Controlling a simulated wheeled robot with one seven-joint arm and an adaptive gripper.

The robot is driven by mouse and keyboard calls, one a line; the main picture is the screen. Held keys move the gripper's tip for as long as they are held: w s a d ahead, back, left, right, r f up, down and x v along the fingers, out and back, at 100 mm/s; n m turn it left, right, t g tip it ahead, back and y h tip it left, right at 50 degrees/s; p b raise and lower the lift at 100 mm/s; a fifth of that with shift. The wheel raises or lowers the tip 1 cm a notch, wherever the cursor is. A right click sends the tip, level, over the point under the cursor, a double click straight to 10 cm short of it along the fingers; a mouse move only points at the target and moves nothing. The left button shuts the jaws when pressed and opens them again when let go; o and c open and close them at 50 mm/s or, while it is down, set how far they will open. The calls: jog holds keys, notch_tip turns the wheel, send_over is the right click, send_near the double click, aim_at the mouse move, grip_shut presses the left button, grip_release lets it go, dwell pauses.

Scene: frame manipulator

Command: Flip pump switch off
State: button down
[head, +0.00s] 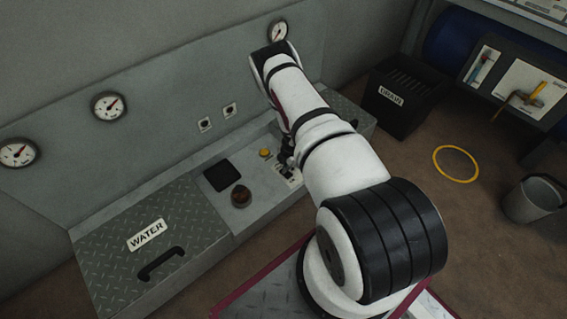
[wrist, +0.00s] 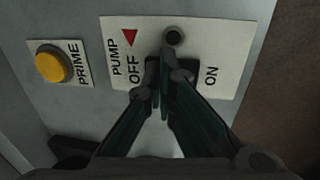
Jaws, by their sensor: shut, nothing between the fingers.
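The pump switch plate (wrist: 215,40) is white, with PUMP, OFF on the left, ON on the right and a red triangle, in the wrist view. A round grey part with a dark centre (wrist: 173,38) shows at the plate's upper middle. My gripper (wrist: 163,62) is shut and empty, with its fingertips over the plate between OFF and ON. The fingers hide much of the switch, so I cannot tell which way it is set or whether they touch it. In the head view my gripper (head: 287,157) is at the plate (head: 289,174), partly hidden by my arm.
A yellow PRIME button (wrist: 53,66) is left of the plate. In the head view a brown knob (head: 240,195) and a black square (head: 221,175) share the console. A WATER hatch (head: 190,215) is at left. A bin (head: 402,93) stands beyond the console's right end.

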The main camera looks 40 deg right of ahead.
jog(key=shift+w, duration=0.1)
jog(key=shift+s+r+p, duration=0.1)
jog(key=shift+s+p, duration=0.35)
jog(key=shift+s, duration=0.45)
